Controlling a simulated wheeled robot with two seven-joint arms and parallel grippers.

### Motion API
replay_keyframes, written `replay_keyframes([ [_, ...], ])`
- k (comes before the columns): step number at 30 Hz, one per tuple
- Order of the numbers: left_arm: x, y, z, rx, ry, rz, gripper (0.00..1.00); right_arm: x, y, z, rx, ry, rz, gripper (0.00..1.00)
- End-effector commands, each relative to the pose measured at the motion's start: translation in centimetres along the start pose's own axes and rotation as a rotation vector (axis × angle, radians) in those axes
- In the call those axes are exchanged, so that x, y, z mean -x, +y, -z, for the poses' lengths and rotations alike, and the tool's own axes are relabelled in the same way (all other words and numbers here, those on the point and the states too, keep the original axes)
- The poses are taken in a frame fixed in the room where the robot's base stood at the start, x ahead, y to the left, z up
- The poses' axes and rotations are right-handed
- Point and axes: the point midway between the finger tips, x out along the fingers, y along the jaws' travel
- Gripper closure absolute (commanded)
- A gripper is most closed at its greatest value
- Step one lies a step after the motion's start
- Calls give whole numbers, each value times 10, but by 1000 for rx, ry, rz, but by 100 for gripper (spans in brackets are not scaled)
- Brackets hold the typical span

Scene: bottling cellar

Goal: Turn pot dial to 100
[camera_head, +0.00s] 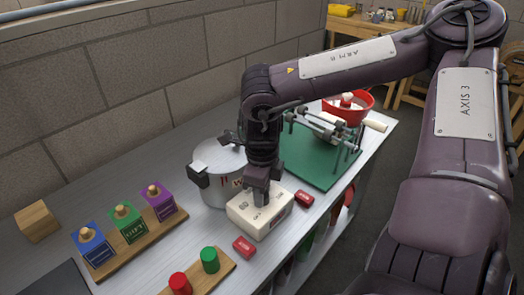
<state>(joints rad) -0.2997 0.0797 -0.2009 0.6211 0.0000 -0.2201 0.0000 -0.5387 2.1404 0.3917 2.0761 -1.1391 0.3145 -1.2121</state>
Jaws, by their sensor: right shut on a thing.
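A silver pot (218,192) with dark handles and a lid stands on the metal bench. A cream-white box (268,223) sits in front of it, close to its right side. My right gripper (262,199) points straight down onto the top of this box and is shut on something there. I take the held thing to be the dial, but the fingers hide it, so neither its pointer nor its setting can be read. My right arm also covers part of the pot. My left gripper is not in view.
Red blocks (244,247) lie beside the box. Blue (93,246), green and purple knobbed blocks stand on a wooden strip at left. Red and green cylinders (209,260) stand in front. A green mat (310,160) with a metal frame and a red bowl (358,108) are behind.

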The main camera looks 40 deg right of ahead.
Motion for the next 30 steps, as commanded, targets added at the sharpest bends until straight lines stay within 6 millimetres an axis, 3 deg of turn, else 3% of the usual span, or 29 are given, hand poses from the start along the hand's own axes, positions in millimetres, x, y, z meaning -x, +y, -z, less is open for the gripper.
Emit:
replay_keyframes([
  [14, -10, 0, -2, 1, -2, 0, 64, -2, -1, 0, -112, -1, 3, 91],
  [30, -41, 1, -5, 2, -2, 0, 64, -2, -1, 0, -594, -2, 3, 91],
])
